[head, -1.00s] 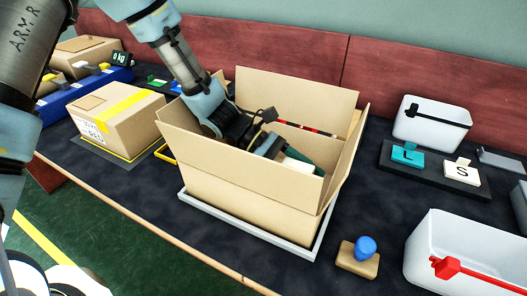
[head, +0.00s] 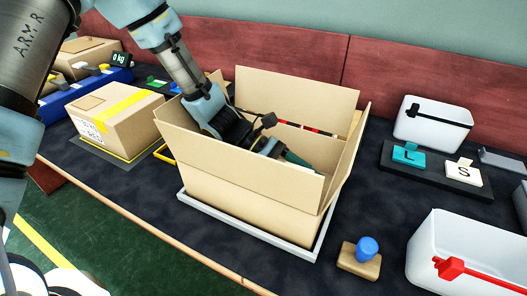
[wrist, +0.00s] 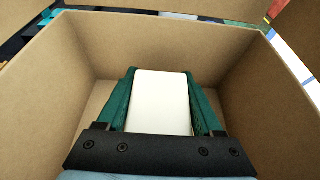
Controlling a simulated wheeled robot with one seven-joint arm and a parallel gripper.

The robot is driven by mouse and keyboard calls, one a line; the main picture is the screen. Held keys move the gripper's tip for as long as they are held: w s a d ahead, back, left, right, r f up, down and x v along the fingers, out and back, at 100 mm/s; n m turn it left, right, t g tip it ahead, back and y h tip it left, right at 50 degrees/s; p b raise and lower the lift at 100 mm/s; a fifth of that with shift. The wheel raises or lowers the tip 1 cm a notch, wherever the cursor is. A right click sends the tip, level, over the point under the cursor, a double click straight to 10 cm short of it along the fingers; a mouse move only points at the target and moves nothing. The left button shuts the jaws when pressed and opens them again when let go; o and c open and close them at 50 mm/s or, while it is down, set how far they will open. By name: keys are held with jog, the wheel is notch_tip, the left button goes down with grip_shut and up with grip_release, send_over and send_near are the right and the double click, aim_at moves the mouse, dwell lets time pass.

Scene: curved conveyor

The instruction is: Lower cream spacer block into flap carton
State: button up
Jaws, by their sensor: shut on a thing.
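The flap carton (head: 245,198) stands open on a pale tray (head: 305,254), its flaps up and spread. My gripper (head: 275,150) reaches down inside it; the front wall hides the fingertips in the head view. In the wrist view my gripper (wrist: 162,95) is shut on the cream spacer block (wrist: 162,101), with a green finger along each side. The block looks nearly white and lies between the carton's inner walls. Whether its far end touches the carton floor I cannot tell.
A taped carton (head: 118,121) stands to the left. A blue-knobbed stamp (head: 366,248) sits near the front edge, right of the tray. White bins (head: 470,250) and a dark holder with L and S tags (head: 435,166) are at the right. A red wall runs behind.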

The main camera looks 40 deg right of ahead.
jog(key=shift+f+b, duration=0.55)
jog(key=shift+f, duration=0.4)
dwell(0.4)
jog(key=o, duration=1.4)
jog(key=shift+r, duration=0.1)
